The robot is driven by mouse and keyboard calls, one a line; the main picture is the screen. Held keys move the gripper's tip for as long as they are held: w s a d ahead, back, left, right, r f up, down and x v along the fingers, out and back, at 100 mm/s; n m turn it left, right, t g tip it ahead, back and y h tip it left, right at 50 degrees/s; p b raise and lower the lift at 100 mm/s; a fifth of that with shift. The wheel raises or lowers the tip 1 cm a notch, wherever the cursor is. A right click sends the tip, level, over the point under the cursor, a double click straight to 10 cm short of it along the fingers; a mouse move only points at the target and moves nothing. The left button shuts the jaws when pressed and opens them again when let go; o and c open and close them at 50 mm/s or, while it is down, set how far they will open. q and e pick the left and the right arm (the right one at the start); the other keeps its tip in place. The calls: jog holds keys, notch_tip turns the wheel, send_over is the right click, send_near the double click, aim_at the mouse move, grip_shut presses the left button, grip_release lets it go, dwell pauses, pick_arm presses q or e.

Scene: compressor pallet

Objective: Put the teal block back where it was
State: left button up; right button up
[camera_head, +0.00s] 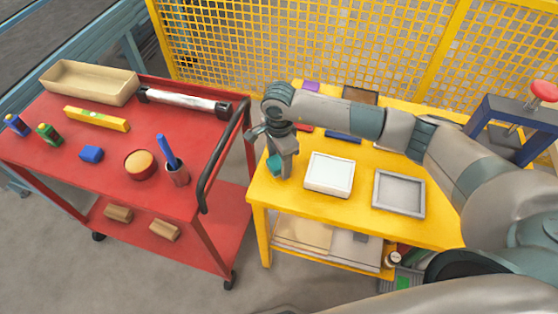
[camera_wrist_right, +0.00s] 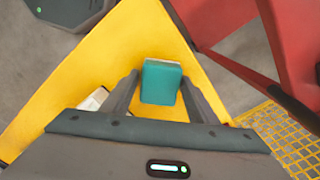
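The teal block (camera_head: 274,165) shows near the left edge of the yellow table (camera_head: 325,215), partly hidden by my right gripper (camera_head: 283,152). In the right wrist view the teal block (camera_wrist_right: 161,82) sits between the two fingertips of my right gripper (camera_wrist_right: 160,80), with a finger close against each side. The fingers appear shut on it. Whether the block's underside touches the table is hidden. My left gripper is not in view.
A white box (camera_head: 330,174) and a grey tray (camera_head: 398,194) stand right of the gripper. A blue bar (camera_head: 343,136) and a red piece (camera_head: 304,127) lie behind. A red cart (camera_head: 115,168) with a black handle (camera_head: 222,155) stands left. Yellow mesh fencing (camera_head: 320,50) closes the back.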

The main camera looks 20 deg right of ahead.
aim_at(279, 160)
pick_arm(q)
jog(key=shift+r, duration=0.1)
pick_arm(e)
jog(key=shift+o, duration=0.2)
jog(key=shift+r, duration=0.1)
jog(key=shift+r, duration=0.35)
notch_tip(279, 160, up, 4)
jog(key=shift+f+b, duration=0.15)
jog(key=shift+b, duration=0.65)
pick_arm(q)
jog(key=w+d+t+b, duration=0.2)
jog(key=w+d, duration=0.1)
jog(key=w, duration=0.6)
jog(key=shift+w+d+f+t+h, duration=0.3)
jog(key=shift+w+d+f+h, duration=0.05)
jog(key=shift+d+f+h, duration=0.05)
pick_arm(e)
notch_tip(279, 160, up, 8)
jog(key=shift+f, duration=0.1)
